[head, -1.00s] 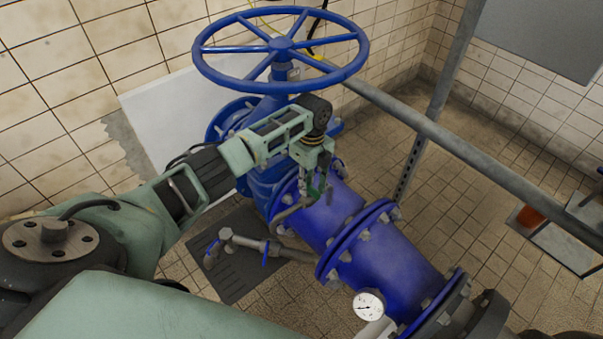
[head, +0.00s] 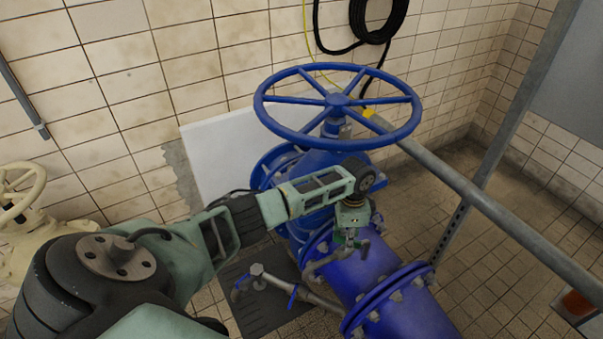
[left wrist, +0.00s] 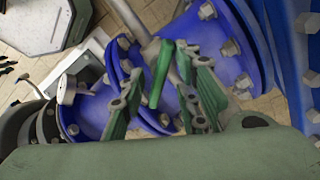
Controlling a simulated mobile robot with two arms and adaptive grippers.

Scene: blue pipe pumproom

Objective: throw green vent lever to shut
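The green vent lever (left wrist: 160,72) stands between the fingers of my left gripper (left wrist: 162,98) in the left wrist view. The fingers are apart, with visible gaps on both sides of the lever, so the gripper is open around it. In the head view my left gripper (head: 350,238) points down beside the blue pipe, below the handwheel. There the lever is mostly hidden by the gripper, and I cannot tell its exact angle. My right gripper is not in view.
A large blue handwheel (head: 338,101) stands just above and behind my left wrist. A grey rail (head: 480,200) runs diagonally at the right. The blue flanged pipe (head: 380,275) lies below the gripper, and a small side pipe (head: 272,280) with a tap is at its left.

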